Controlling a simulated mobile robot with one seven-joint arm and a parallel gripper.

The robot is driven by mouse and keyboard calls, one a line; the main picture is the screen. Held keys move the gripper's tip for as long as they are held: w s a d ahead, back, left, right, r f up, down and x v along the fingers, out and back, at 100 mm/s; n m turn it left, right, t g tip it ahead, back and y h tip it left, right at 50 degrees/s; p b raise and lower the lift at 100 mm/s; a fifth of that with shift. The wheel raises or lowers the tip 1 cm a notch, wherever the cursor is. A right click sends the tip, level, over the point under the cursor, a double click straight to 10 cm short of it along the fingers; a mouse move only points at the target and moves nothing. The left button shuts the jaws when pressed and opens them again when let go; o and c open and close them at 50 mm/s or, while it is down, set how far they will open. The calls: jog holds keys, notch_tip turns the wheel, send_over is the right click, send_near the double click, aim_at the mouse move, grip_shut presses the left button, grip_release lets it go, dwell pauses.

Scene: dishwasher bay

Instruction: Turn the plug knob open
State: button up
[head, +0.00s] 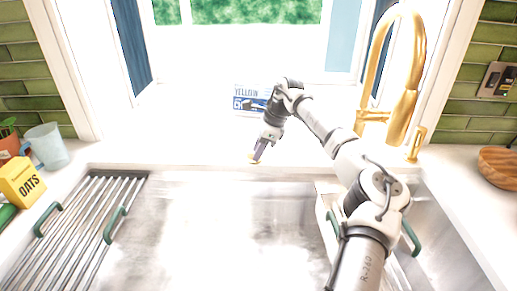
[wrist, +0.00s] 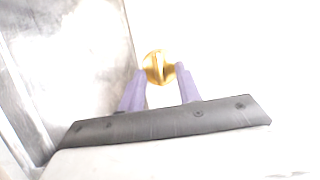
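The plug knob (wrist: 158,68) is a round gold knob with a raised ridge across its face, on the white counter. In the head view the knob (head: 254,160) shows as a small gold spot at the back rim of the sink, partly covered by my gripper. My gripper (head: 257,155) points down onto it. In the wrist view the two purple fingers of my gripper (wrist: 160,70) stand on either side of the knob. The ridge runs roughly upright between the fingers.
The gold faucet (head: 407,75) stands behind my arm at the right. A blue and white box (head: 251,100) stands by the window behind my gripper. The steel sink basin (head: 215,235) lies in front, with a drying rack (head: 85,225) at its left.

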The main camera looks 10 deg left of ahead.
jog(key=b+v, duration=0.1)
jog(key=v, duration=1.3)
jog(key=shift+b, duration=0.35)
